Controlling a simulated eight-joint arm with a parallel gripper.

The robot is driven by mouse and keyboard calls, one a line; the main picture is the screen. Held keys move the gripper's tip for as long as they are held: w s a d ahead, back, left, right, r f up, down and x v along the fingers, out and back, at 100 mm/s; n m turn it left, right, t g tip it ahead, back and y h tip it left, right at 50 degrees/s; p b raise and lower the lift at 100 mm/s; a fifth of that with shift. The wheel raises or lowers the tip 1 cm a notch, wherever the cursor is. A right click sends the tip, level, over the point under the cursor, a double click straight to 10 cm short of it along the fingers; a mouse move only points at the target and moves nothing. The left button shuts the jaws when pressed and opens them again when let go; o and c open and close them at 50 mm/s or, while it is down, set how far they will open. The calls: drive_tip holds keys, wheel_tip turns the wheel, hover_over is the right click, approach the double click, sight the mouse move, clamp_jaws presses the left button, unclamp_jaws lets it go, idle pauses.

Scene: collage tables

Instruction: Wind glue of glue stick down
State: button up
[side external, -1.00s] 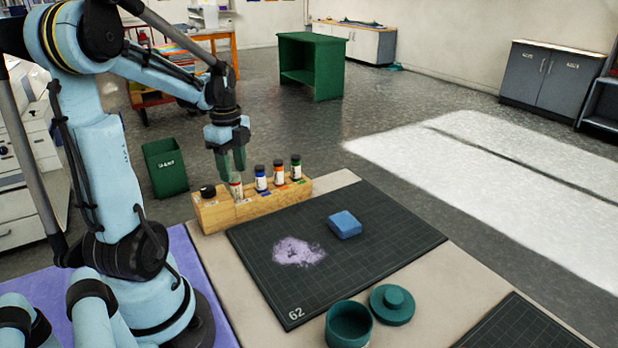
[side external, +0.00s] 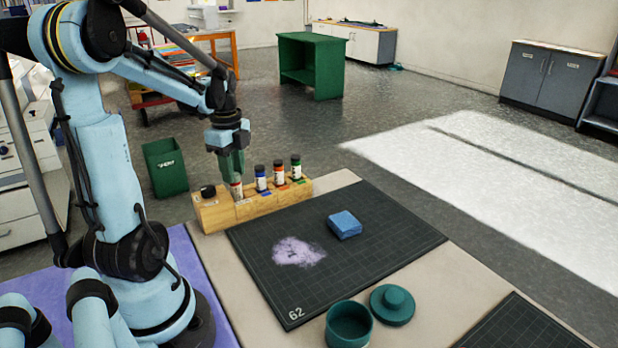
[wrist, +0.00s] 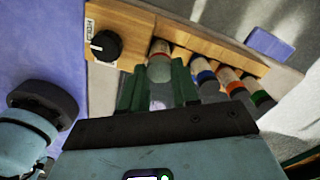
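A glue stick with a red band (side external: 236,190) stands upright in the wooden holder (side external: 219,214). In the wrist view the stick (wrist: 160,62) shows a pale grey-green end facing me and no black cap. My gripper (side external: 233,176) is pointed down right over it. In the wrist view its two green fingers (wrist: 160,75) are spread to either side of the stick, with a narrow gap on each side. Whether a finger touches the stick lower down is hidden. A round black cap or knob (wrist: 105,45) sits at the holder's left end.
Black-capped sticks with blue (side external: 261,178), orange (side external: 279,173) and green (side external: 296,168) bands stand close to the right. A blue block (side external: 344,225) and pale purple smear (side external: 298,252) are on the dark mat (side external: 390,245). A teal pot (side external: 349,326) stands in front.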

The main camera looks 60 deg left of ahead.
drive_tip(key=n, duration=0.4)
drive_tip(key=shift+n, duration=0.4)
drive_tip(key=n, duration=0.4)
drive_tip(key=shift+n, duration=0.4)
drive_tip(key=n, duration=0.4)
drive_tip(key=shift+n, duration=0.4)
